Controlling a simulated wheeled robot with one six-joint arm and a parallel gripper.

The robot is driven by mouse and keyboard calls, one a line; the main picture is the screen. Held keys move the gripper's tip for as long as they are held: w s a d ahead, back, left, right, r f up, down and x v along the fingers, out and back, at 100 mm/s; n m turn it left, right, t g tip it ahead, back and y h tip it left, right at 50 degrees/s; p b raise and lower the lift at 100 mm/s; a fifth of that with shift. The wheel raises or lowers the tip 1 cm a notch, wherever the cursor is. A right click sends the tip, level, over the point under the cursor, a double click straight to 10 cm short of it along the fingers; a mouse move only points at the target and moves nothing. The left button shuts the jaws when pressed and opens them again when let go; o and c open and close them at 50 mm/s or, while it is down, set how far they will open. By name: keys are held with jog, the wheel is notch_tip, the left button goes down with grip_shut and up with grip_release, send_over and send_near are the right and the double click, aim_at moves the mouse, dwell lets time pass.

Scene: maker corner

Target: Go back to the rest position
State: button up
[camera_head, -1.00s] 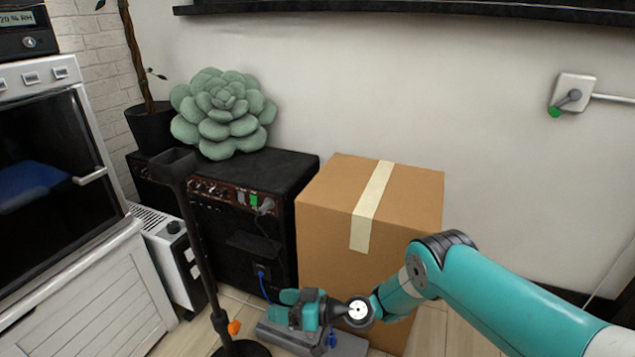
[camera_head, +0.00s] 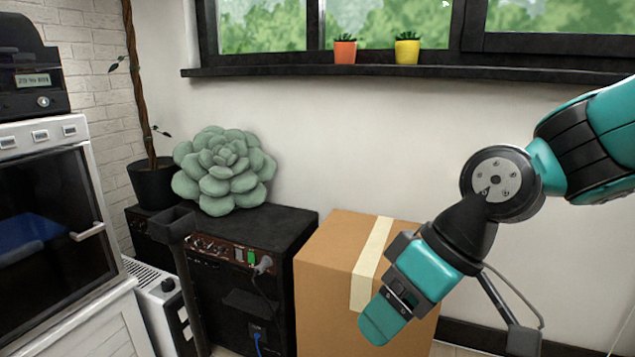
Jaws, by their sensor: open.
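My gripper (camera_head: 388,318) is at the right of the view, raised in front of the taped cardboard box (camera_head: 322,277) and pointing down to the left. Its teal and black body covers part of the box's right side and top. I see nothing held in it. My teal arm comes in from the right edge, high up, and bends at a round grey joint.
A black amplifier (camera_head: 275,224) with a green succulent cushion (camera_head: 222,172) on top stands left of the box. A dark stand (camera_head: 180,250) rises in front of it. A white oven cabinet (camera_head: 95,165) is at the left. Two small pots, orange (camera_head: 345,52) and yellow (camera_head: 406,52), sit on the window sill (camera_head: 270,72).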

jog(key=s+d+m+h, duration=0.2)
jog(key=s+d, duration=0.5)
jog(key=s, duration=0.2)
notch_tip(320, 180, up, 32)
jog(key=p, duration=3.2)
jog(key=shift+a+r, duration=0.25)
